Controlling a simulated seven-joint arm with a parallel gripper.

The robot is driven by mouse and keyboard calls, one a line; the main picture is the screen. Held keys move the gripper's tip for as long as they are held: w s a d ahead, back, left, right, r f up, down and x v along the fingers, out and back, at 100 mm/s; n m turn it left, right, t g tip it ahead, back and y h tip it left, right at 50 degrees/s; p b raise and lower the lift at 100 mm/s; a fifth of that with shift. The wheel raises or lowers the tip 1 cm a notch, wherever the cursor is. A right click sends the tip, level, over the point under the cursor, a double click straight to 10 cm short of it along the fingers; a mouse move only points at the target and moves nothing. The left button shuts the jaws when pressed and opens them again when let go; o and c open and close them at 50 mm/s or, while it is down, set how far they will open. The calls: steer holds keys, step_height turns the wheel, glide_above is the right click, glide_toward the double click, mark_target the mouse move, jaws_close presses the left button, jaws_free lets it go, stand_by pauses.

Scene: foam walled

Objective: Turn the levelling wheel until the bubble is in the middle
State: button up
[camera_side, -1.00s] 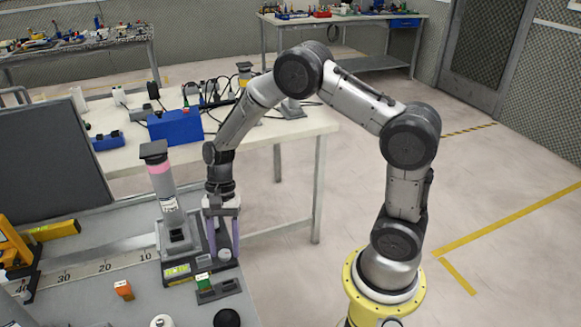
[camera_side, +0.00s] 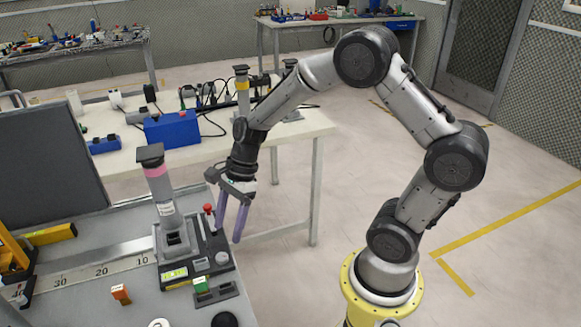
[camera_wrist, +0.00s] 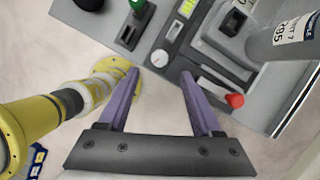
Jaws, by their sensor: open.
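The levelling wheel, a small grey round knob (camera_side: 221,258), sits at the right of the dark base of the grey post (camera_side: 165,200). In the wrist view the wheel (camera_wrist: 159,58) is just beyond my fingertips and between their lines. The yellow-green bubble vial (camera_side: 174,272) lies at the front of the base. It also shows at the top of the wrist view (camera_wrist: 187,8), but the bubble is too small to place. My gripper (camera_side: 228,234) is open and empty, tilted, above the base and apart from the wheel.
A red-topped knob (camera_side: 208,208) stands at the back of the base, near my left finger. A black round piece (camera_side: 225,320) is at the bench's front edge. Free air lies right of the bench.

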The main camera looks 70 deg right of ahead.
step_height(320, 180, up, 14)
steer(key=s+n+t, duration=0.1)
steer(key=s+n, duration=0.1)
steer(key=s, duration=0.1)
steer(key=s+r+n+t+h, duration=0.2)
steer(key=s+r+n, duration=0.3)
steer(key=s+n, duration=0.7)
steer(key=shift+r+n+t+h, duration=0.35)
steer(key=shift+n+t+h, duration=0.05)
steer(key=shift+h, duration=0.2)
steer(key=shift+s+a, duration=0.1)
